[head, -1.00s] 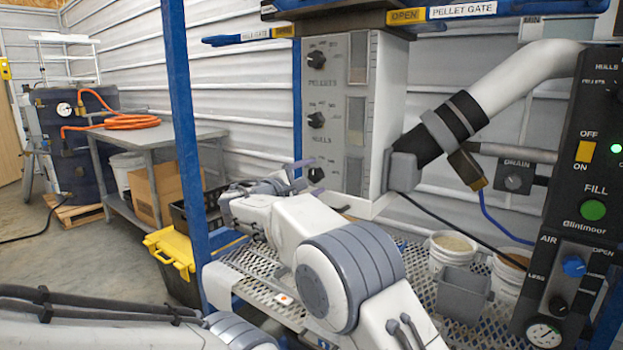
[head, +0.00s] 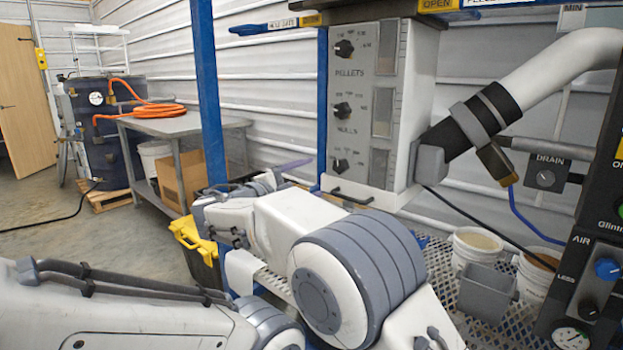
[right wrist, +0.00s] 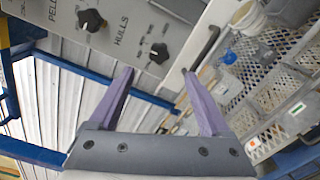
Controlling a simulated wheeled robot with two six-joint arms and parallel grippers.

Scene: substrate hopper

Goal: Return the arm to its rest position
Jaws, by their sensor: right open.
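My right arm crosses the middle of the head view. Its gripper (head: 291,167) is left of the lower part of the grey control panel (head: 362,105), partly hidden behind its own wrist. In the right wrist view this gripper (right wrist: 157,72) has its two purple fingers spread apart with nothing between them. The panel with its black knobs (right wrist: 90,20) lies beyond the fingers there. My left arm (head: 130,305) shows at the lower left of the head view, but its gripper is out of the picture.
A mesh shelf (head: 425,250) holds a grey scoop-like box (head: 487,290) and white buckets (head: 475,248). A blue post (head: 208,90) stands left of my right gripper. A yellow-lidded black bin (head: 195,240) and a grey table (head: 185,127) are further left. Open floor lies at the far left.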

